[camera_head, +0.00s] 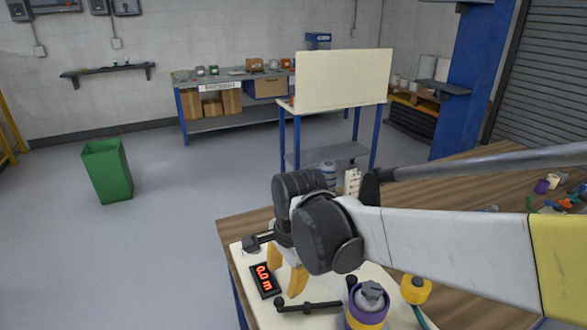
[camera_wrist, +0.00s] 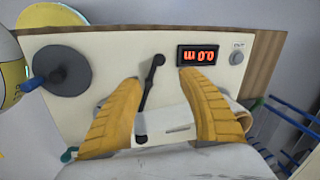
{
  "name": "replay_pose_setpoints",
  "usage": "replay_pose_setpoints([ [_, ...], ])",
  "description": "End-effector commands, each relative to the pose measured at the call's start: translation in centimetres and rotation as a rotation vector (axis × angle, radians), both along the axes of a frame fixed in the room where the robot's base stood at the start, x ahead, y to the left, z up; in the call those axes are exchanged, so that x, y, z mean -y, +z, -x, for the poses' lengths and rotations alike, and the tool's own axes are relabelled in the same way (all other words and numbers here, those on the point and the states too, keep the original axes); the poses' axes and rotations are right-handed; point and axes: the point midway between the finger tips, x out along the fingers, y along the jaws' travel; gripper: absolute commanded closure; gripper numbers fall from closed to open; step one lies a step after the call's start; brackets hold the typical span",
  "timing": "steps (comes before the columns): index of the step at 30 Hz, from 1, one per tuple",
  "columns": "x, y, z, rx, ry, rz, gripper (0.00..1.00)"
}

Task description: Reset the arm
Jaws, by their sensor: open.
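My arm (camera_head: 450,245) reaches in from the right in the head view, over the near workbench. My gripper (camera_head: 287,274) has two yellow fingers pointing down over a cream panel (camera_head: 240,262) on the bench. In the wrist view my gripper (camera_wrist: 158,80) is open, its fingers apart with nothing held. A black bar with round ends (camera_wrist: 150,85) shows between the fingers in that view. A white cylinder (camera_wrist: 175,122) shows partly behind the fingers.
A display reading 0.0 m (camera_head: 265,280) is on the panel beside the fingers. A purple and yellow roller with a grey top (camera_head: 370,297) and a yellow knob (camera_head: 415,290) stand to the right. Small coloured parts lie farther right. A green bin (camera_head: 107,170) stands on open floor.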

Motion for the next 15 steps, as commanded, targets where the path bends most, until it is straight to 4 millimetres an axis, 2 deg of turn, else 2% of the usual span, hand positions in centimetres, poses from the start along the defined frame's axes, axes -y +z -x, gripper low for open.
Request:
replay_pose_setpoints([
  [5,4.7,2.2,1.2,0.089,0.128,0.021,0.52],
  [9,10.3,4.2,3.4,0.214,0.313,0.084,0.52],
  [15,17.0,5.2,7.3,0.372,0.575,0.243,0.52],
])
